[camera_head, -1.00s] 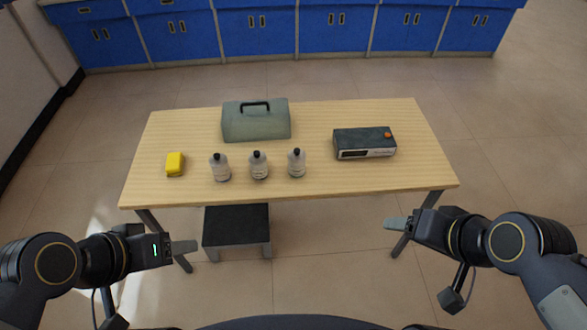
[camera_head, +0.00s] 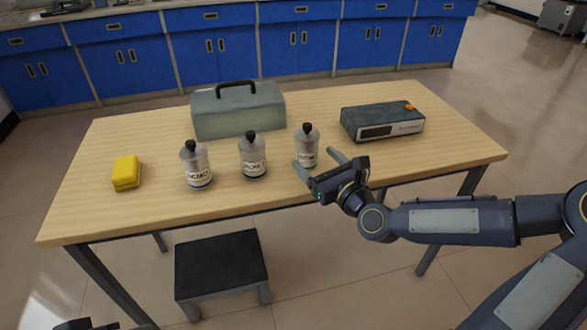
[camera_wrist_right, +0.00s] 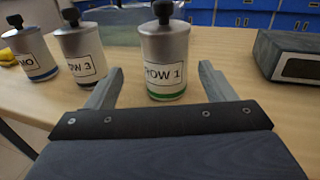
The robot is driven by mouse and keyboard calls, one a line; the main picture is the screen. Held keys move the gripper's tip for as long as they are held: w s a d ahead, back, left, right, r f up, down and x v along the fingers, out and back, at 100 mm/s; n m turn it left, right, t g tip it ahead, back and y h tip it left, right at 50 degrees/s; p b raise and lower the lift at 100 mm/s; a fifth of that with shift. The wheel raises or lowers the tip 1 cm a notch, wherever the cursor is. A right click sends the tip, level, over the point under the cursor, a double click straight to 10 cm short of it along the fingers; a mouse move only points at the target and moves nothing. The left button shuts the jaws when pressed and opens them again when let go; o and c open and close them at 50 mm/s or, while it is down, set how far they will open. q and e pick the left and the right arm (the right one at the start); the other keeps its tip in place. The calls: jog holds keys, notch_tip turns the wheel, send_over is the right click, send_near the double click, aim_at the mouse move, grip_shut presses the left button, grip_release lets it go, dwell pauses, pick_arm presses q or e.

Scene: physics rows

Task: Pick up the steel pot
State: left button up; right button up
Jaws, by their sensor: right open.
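Three grey metal-looking pots with black knobs and white labels stand upright in a row on the table: a left pot (camera_head: 196,166), a middle pot (camera_head: 252,157) and a right pot (camera_head: 306,147). In the right wrist view the right pot (camera_wrist_right: 165,58) reads "ROW 1" and has a green band at its base; the middle pot (camera_wrist_right: 82,55) reads "ROW 3". My right gripper (camera_head: 314,158) is open, its fingers pointing at the right pot, one to each side in the wrist view. Contact cannot be told. Only a dark bit of my left arm shows at the bottom left edge.
A grey-green toolbox (camera_head: 238,112) stands behind the pots. A dark box with an orange knob (camera_head: 382,122) is to the right, a yellow block (camera_head: 127,173) to the left. A black-topped stool (camera_head: 221,262) stands in front of the wooden table (camera_head: 90,215).

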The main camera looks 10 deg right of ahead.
aim_at(303, 141)
jog(key=shift+w+a+m, duration=0.15)
jog(key=shift+w+m, duration=0.15)
jog(key=shift+w, duration=0.7)
jog(key=b+x, duration=0.1)
jog(key=x, duration=0.5)
jog(key=shift+r+b, duration=0.2)
jog(key=shift+b, duration=0.2)
jog(key=shift+d, duration=0.25)
jog(key=c, duration=1.2)
jog(key=shift+c, duration=0.3)
jog(key=shift+r, duration=0.2)
